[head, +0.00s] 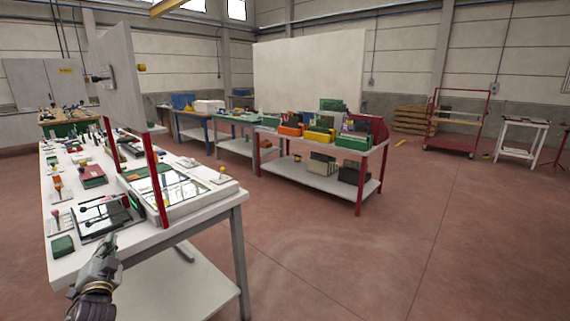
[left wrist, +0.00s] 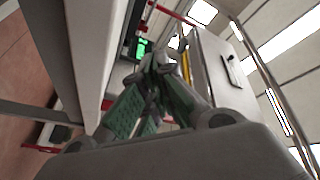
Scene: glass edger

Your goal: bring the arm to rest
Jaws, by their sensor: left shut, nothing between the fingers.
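My left gripper (head: 108,246) is at the lower left of the head view, beside the front edge of the white workbench (head: 196,213). It also shows in the left wrist view (left wrist: 160,68), where its green-padded fingers come together at the tips. It is shut with nothing between the fingers. It is apart from the things on the bench as far as I can tell. My right gripper is in neither view.
The bench holds a green block (head: 63,245), a black device (head: 105,216) and a framed glass plate (head: 180,190). Red posts (head: 156,180) carry a grey panel (head: 118,75) above it. A table with coloured bins (head: 318,136) stands behind.

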